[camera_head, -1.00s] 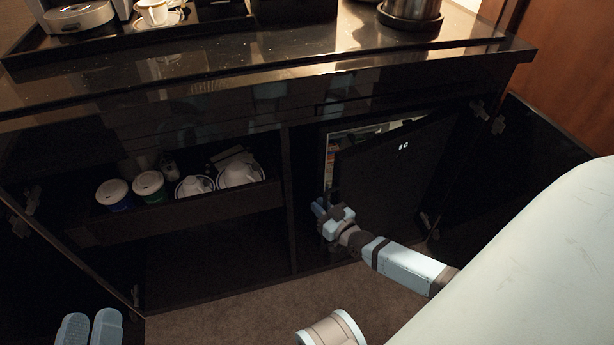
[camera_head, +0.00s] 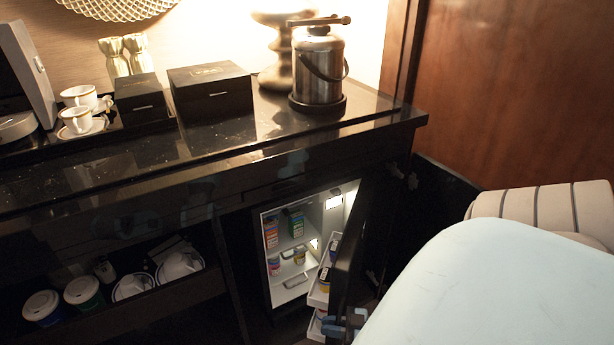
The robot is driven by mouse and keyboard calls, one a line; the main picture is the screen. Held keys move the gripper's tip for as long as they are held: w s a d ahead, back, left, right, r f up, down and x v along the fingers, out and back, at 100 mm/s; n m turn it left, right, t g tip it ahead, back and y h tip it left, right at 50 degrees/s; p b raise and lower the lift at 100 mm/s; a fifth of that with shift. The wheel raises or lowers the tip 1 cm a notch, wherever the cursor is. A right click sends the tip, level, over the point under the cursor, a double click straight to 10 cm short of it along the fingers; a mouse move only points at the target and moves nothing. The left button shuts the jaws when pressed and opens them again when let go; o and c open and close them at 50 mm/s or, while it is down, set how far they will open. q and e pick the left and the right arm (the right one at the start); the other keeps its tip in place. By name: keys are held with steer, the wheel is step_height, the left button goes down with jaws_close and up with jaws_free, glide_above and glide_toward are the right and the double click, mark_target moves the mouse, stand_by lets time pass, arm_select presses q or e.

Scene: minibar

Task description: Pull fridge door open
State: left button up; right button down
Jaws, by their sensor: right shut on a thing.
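The black fridge door (camera_head: 346,262) stands well open, swung out to the right. The lit white fridge interior (camera_head: 290,236) shows, with several cartons and small containers on its shelves. White door shelves (camera_head: 318,290) with items show on the door's inner side. My right gripper (camera_head: 338,326) is at the low front edge of the door, shut on it; its fingers are partly cut off by the picture's bottom, and my pale arm covers what is to the right. My left gripper is not in view.
The black counter (camera_head: 230,135) above holds a steel ice bucket (camera_head: 318,65), black boxes (camera_head: 210,88) and white cups. An open shelf on the left holds lidded cups (camera_head: 84,291) and wrapped crockery. An open cabinet door (camera_head: 440,185) stands to the right of the fridge.

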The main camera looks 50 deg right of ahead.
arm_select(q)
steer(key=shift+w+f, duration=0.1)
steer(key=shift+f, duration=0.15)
arm_select(e)
steer(key=s+d+n+g+y, duration=0.2)
steer(key=s+d, duration=0.4)
steer(key=s, duration=0.4)
steer(key=s+d+n+g+y, duration=0.3)
steer(key=s+d, duration=0.4)
steer(key=s, duration=0.4)
steer(key=shift+s+d+y, duration=0.2)
steer(key=shift+d+y, duration=0.1)
steer(key=shift+y, duration=0.3)
steer(key=shift+f, duration=0.1)
steer(key=c, duration=1.1)
jaws_free()
steer(key=shift+s, duration=0.1)
steer(key=shift+c, duration=0.2)
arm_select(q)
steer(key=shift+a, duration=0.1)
